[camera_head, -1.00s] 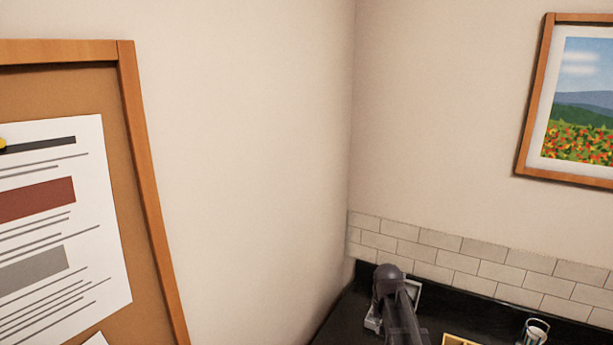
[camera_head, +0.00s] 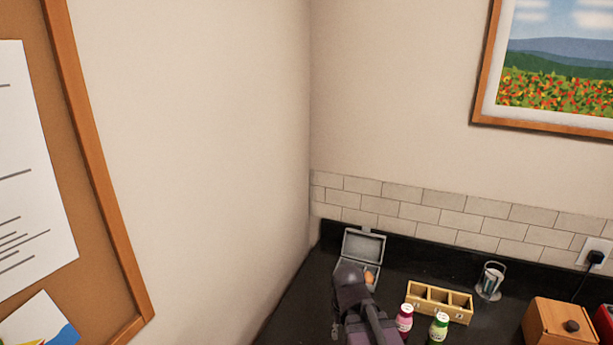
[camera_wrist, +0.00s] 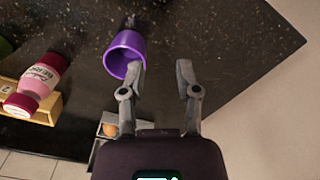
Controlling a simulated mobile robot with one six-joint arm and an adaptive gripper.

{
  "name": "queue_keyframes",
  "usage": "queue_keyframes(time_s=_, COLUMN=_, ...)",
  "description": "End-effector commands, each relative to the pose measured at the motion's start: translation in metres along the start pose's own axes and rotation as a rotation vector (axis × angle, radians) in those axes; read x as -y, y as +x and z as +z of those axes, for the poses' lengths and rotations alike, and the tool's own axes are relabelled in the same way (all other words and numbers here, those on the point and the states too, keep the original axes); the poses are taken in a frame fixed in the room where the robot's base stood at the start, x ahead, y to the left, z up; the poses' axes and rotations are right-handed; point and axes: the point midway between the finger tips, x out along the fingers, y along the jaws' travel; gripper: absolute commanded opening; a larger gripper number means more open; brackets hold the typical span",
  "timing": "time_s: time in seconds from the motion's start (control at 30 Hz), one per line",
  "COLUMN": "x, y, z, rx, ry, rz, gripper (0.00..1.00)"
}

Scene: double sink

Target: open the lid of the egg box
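The grey egg box (camera_head: 363,247) stands in the back left corner of the counter in the head view. Its lid is raised and leans back toward the tiled wall. A brown egg (camera_head: 369,277) shows inside; my arm hides the box's front. In the wrist view a small part of the box (camera_wrist: 106,118) and the egg (camera_wrist: 109,129) show beside my gripper's base. My gripper (camera_wrist: 160,68) is open, its two fingers spread with nothing between them. Its fingertips point away from the box, over the counter.
A purple cup (camera_wrist: 125,54) is close to one finger in the wrist view. A pink bottle (camera_head: 404,320), a green bottle (camera_head: 438,327) and a wooden divided tray (camera_head: 440,301) stand right of my arm. A glass holder (camera_head: 490,281) and wooden box (camera_head: 560,325) are farther right. A wall closes the left.

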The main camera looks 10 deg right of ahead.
Motion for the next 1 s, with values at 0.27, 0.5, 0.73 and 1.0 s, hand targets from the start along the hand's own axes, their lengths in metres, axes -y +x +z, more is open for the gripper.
queue_keyframes(time_s=0.27, x=-0.017, y=-0.032, z=-0.072, rx=0.0, ry=0.073, rz=0.0, gripper=0.8)
queue_keyframes(time_s=0.5, x=-0.05, y=-0.071, z=-0.171, rx=0.0, ry=0.188, rz=0.0, gripper=0.8)
queue_keyframes(time_s=0.73, x=-0.092, y=-0.109, z=-0.265, rx=0.0, ry=0.303, rz=-0.001, gripper=0.8)
queue_keyframes(time_s=1.0, x=-0.149, y=-0.15, z=-0.365, rx=0.0, ry=0.433, rz=-0.001, gripper=0.8)
